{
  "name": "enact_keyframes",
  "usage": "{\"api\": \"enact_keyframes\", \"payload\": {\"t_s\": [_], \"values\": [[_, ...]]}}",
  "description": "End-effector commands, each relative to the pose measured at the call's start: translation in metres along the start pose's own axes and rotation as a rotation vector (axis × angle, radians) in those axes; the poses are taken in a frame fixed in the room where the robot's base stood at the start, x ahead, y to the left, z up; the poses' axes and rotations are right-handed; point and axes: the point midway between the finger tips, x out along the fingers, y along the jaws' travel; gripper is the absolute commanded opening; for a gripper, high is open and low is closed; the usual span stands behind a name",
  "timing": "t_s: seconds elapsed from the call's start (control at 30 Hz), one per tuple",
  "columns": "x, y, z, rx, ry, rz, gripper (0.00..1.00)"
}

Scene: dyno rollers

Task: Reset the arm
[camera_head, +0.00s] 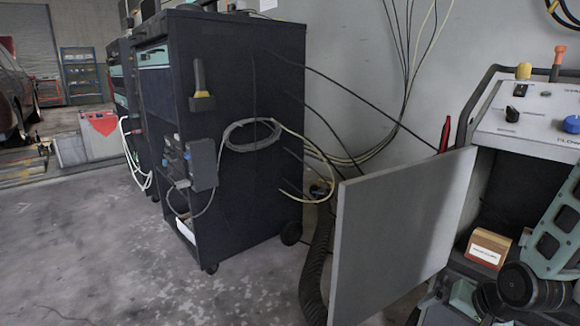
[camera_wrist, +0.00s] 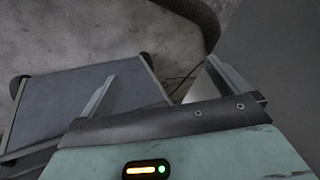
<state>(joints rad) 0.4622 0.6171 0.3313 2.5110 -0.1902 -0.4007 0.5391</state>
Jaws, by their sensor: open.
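My gripper (camera_wrist: 165,84) is in the wrist view with its two pale fingers set wide apart. Nothing shows between the fingers except floor and background. In the head view, part of my arm (camera_head: 532,288), with teal links and black joints, is at the lower right, in front of the grey machine. I cannot make out the gripper itself in the head view.
An open grey door (camera_head: 400,235) stands beside my arm. The grey machine (camera_head: 530,128) has knobs on top and a small box (camera_head: 488,248) inside. A dark cabinet (camera_head: 235,120) stands left of centre; a ribbed hose (camera_wrist: 195,18) lies on the floor. Floor at left is clear.

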Motion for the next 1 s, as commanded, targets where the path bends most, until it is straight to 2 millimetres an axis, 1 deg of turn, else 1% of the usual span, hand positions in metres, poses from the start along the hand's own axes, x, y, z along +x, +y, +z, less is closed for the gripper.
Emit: {"api": "enact_keyframes", "payload": {"t_s": [0.03,0.1,0.2,0.3,0.5,0.67,0.8,0.87,1.0], "values": [[-0.015,-0.004,-0.003,-0.085,-0.003,0.042,1.00],[-0.036,-0.006,-0.002,-0.191,-0.025,0.102,1.00],[-0.066,-0.010,0.001,-0.311,-0.058,0.166,1.00],[-0.091,-0.015,0.005,-0.399,-0.089,0.203,1.00],[-0.131,-0.024,0.018,-0.519,-0.143,0.232,1.00],[-0.158,-0.030,0.030,-0.594,-0.185,0.229,1.00],[-0.164,-0.062,0.065,-0.712,-0.254,0.192,1.00],[-0.168,-0.075,0.082,-0.764,-0.283,0.177,1.00],[-0.179,-0.101,0.123,-0.889,-0.351,0.146,1.00]]}}
